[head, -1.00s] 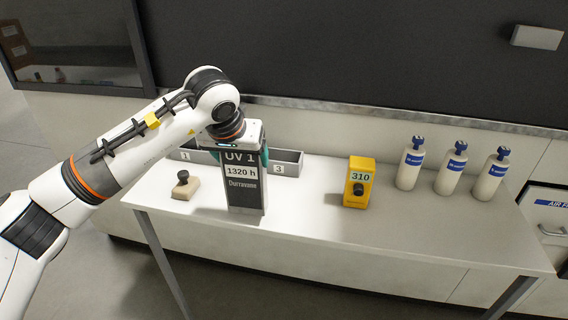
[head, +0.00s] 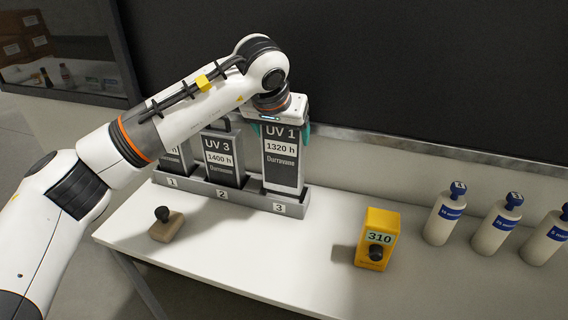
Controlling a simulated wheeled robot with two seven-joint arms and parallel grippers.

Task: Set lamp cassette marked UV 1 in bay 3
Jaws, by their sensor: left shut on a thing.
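The dark grey lamp cassette marked UV 1, 1320 h (head: 283,166) stands upright in the head view, at the right end of the grey rack (head: 228,197). Its lower end is at bay 3 (head: 279,208), behind the front wall, so how deep it sits is hidden. My left gripper (head: 280,122) is shut on the top of this cassette, with teal fingers at its sides. The cassette marked UV 3, 1400 h (head: 220,161) stands in bay 2. Another cassette (head: 178,160) stands in bay 1, its marking mostly hidden by my arm. My right gripper is not in view.
A stamp-like block with a dark knob (head: 166,228) lies at the front left of the white table (head: 240,255). A yellow device reading 310 (head: 377,240) stands right of the rack. Several white bottles with blue caps (head: 445,216) stand farther right.

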